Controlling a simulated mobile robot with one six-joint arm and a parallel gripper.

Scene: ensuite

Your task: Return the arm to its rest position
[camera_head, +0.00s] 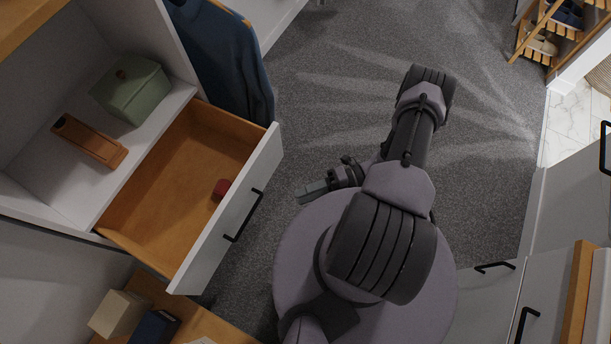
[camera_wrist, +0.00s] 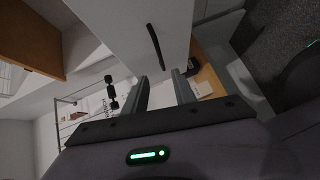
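My arm is folded above my round base in the head view. My gripper (camera_head: 312,192) points left, toward the open drawer (camera_head: 165,195), and looks apart from its white front. In the wrist view my gripper (camera_wrist: 162,82) has its two fingers spread with nothing between them. Past the fingertips is a white front (camera_wrist: 118,28) with a black handle (camera_wrist: 155,47), and the wooden drawer inside (camera_wrist: 30,35) shows at upper left. A small red object (camera_head: 221,188) lies in the drawer near its front.
A green lidded box (camera_head: 131,90) and a wooden holder (camera_head: 88,141) sit on the shelf beside the drawer. Dark blue clothing (camera_head: 225,55) hangs behind it. Cabinets with black handles (camera_head: 494,267) stand at lower right. Grey carpet (camera_head: 330,75) is clear at the top middle.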

